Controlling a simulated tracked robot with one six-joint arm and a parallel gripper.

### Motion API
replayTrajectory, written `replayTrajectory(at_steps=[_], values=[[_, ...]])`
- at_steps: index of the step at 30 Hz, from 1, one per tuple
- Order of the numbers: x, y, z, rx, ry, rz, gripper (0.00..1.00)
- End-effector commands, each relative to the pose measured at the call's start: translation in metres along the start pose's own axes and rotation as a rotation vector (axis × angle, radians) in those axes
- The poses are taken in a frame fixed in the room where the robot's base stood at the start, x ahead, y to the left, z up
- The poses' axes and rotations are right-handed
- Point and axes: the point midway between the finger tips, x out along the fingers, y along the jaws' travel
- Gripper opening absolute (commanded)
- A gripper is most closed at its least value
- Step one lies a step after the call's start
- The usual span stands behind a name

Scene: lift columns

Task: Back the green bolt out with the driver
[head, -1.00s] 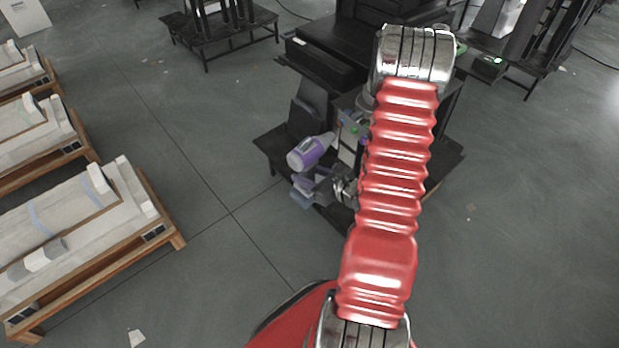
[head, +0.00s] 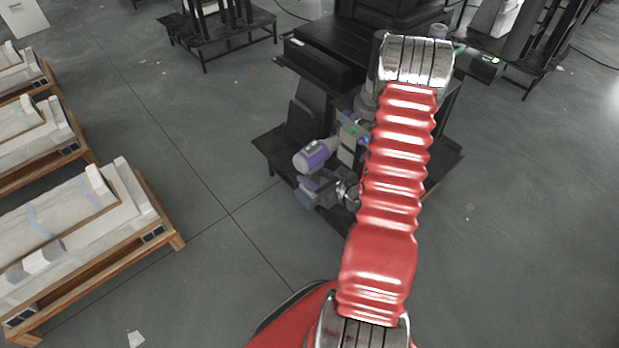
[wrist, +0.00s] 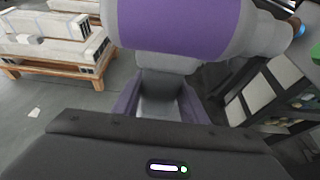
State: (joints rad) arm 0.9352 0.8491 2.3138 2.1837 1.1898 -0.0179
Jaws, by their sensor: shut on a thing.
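The driver (head: 314,155), a purple and grey tool, is beside the lift column, left of my red arm in the head view. Its body fills the top of the wrist view (wrist: 180,25), with its grey nose pointing right. My gripper (head: 318,186) is shut on the driver just below its purple body. In the wrist view, the grey part below the body sits between the purple-sided jaws (wrist: 160,98). A small green spot, perhaps the green bolt (head: 353,129), shows near the nose. Whether the tip touches it I cannot tell. A green piece shows at the wrist view's right edge.
The black lift column (head: 325,60) stands behind my arm, its lower parts partly hidden. Wooden pallets with pale blocks (head: 85,230) line the left side. Another black stand (head: 220,35) is at the back. The grey floor between pallets and column is clear.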

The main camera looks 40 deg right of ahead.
Motion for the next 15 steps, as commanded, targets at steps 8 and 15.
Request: replayTrajectory(at_steps=[8, 15], values=[[0.0, -0.024, 0.002, -0.004, -0.005, -0.002, 0.0], [0.0, -0.042, 0.002, -0.003, -0.004, -0.001, 0.0]])
